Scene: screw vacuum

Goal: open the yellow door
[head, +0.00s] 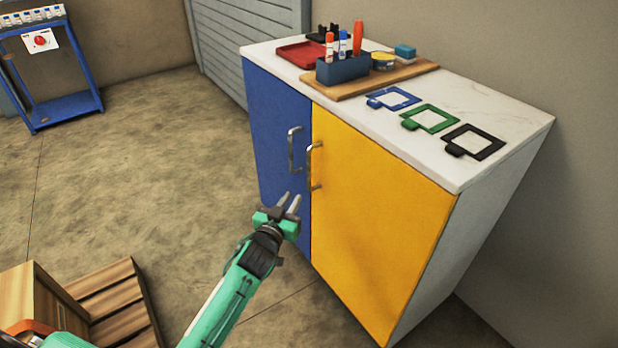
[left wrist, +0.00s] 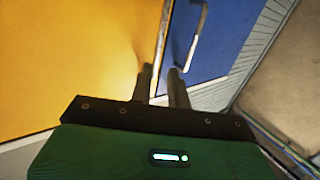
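The yellow door (head: 375,220) is the right-hand door of a white cabinet and looks closed. Its metal bar handle (head: 312,167) stands upright near its left edge. The blue door (head: 275,130) beside it, with its own metal handle (head: 293,150), also looks closed. My left gripper (head: 289,201) is empty, in front of the doors and a little below both handles, apart from them. In the left wrist view, its two fingers (left wrist: 161,70) are parted and point toward the seam between the yellow door (left wrist: 70,60) and the blue door (left wrist: 215,45). My right gripper is not seen.
The white cabinet top (head: 480,95) holds a wooden board (head: 410,73) with a pen holder (head: 341,68), a red tray (head: 300,54) and several coloured frames. A wooden pallet (head: 115,300) lies at lower left. A blue stand (head: 65,107) is at the back left. Floor between is clear.

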